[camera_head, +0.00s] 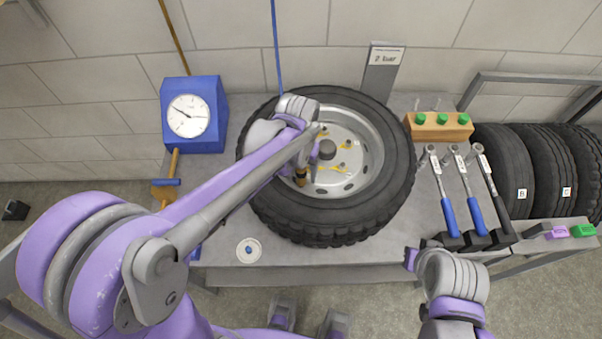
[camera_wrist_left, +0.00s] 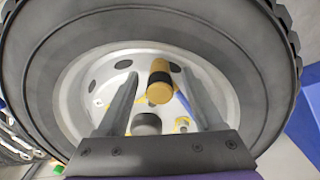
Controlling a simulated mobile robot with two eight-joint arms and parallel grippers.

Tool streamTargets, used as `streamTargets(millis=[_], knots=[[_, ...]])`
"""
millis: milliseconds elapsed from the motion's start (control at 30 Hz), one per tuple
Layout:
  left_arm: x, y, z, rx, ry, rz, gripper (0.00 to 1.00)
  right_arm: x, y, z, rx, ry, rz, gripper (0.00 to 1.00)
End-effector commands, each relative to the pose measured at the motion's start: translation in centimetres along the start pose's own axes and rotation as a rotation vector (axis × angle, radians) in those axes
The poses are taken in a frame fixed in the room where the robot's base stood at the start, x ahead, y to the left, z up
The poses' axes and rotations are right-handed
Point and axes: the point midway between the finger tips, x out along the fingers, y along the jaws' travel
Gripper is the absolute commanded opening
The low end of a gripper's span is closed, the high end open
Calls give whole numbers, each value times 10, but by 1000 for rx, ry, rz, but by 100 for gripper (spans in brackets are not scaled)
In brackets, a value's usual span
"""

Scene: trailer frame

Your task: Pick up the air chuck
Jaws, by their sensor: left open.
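A small brass-coloured cylinder with a black band, which looks like the air chuck (camera_head: 300,178), is over the wheel's rim, left of the hub. In the left wrist view the air chuck (camera_wrist_left: 160,86) appears between my left fingers. My left gripper (camera_head: 309,168) is open, reaching down over the wheel; its fingers (camera_wrist_left: 159,78) are spread on either side of the chuck, with no clear contact visible. The arm hides part of the wheel. My right gripper (camera_head: 411,258) is low at the right by the bench's front edge; its jaw gap is not clear.
The tyre (camera_head: 400,190) lies flat on the grey bench (camera_head: 215,230). A blue gauge box (camera_head: 215,100) and an orange-and-blue tool (camera_head: 164,193) are left. A wooden block (camera_head: 440,131) with green knobs, several wrenches (camera_head: 447,213) and standing tyres (camera_head: 545,165) are right.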

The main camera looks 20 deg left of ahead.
Motion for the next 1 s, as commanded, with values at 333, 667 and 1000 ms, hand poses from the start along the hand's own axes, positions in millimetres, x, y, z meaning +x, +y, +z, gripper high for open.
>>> streamTargets(millis=[333, 667, 1000], knots=[[11, 0, 0, 0, 0, 0, 68, 1, 0, 1, 0, -1, 0, 0], [11, 0, 0, 0, 0, 0, 11, 1, 0, 1, 0, -1, 0, 0], [10, 0, 0, 0, 0, 0, 0, 1, 0, 1, 0, -1, 0, 0]])
